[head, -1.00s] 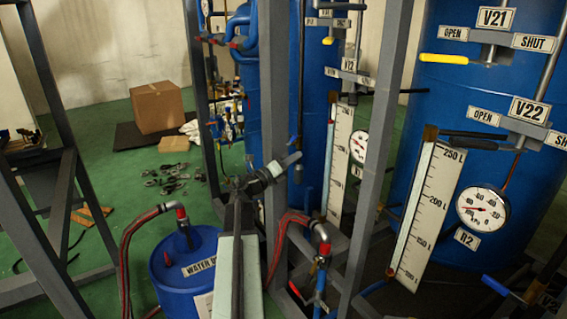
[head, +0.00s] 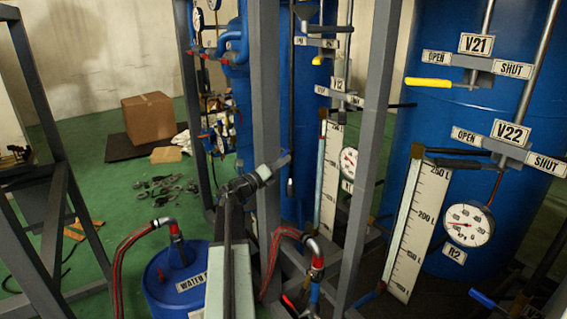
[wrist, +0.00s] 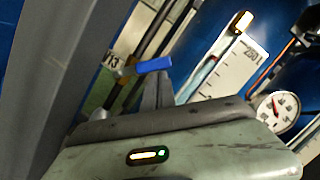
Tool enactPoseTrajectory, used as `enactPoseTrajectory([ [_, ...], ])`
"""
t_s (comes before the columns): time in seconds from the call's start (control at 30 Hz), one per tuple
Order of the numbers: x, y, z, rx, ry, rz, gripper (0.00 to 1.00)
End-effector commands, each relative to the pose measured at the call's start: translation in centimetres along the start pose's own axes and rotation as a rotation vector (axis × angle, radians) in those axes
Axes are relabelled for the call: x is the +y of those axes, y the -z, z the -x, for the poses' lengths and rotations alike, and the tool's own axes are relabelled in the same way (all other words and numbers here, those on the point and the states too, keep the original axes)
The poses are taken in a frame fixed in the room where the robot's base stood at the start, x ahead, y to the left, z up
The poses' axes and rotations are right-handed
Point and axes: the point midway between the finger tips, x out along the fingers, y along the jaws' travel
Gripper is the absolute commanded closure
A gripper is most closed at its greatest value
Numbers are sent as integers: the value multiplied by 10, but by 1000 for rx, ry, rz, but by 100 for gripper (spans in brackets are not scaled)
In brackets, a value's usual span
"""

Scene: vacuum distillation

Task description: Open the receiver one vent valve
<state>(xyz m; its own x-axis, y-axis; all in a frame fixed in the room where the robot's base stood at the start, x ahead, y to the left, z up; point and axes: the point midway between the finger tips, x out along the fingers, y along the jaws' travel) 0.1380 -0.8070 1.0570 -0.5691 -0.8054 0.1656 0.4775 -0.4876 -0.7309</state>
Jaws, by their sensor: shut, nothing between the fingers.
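My gripper (head: 281,161) is shut and empty, reaching out in front of a grey frame post. In the wrist view its fingers (wrist: 155,92) point at a blue lever (wrist: 153,65), which lies just past or against the tips; I cannot tell whether they touch. A partly cut-off V13 plate (wrist: 108,62) shows left of the lever. In the head view the rear receiver (head: 310,130), with a yellow lever (head: 318,60) and a V12 plate (head: 337,84), stands behind the posts. None of the plates I can read names the vent.
Grey posts (head: 372,130) (head: 266,110) stand close beside the arm. Right is receiver R2 (head: 410,125) with V21 (head: 477,43) and V22 (head: 510,132) plates, a scale (head: 418,230) and a gauge (head: 468,225). A blue drum (head: 170,285) with hoses stands below.

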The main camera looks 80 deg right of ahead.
Motion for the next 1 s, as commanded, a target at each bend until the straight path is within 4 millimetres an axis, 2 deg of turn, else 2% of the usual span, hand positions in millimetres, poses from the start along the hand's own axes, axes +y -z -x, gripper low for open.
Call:
enactPoseTrajectory([
  [0.57, -3, -8, -2, -1, 0, 0, 100],
  [1.0, -7, -29, -7, -1, 0, 0, 100],
])
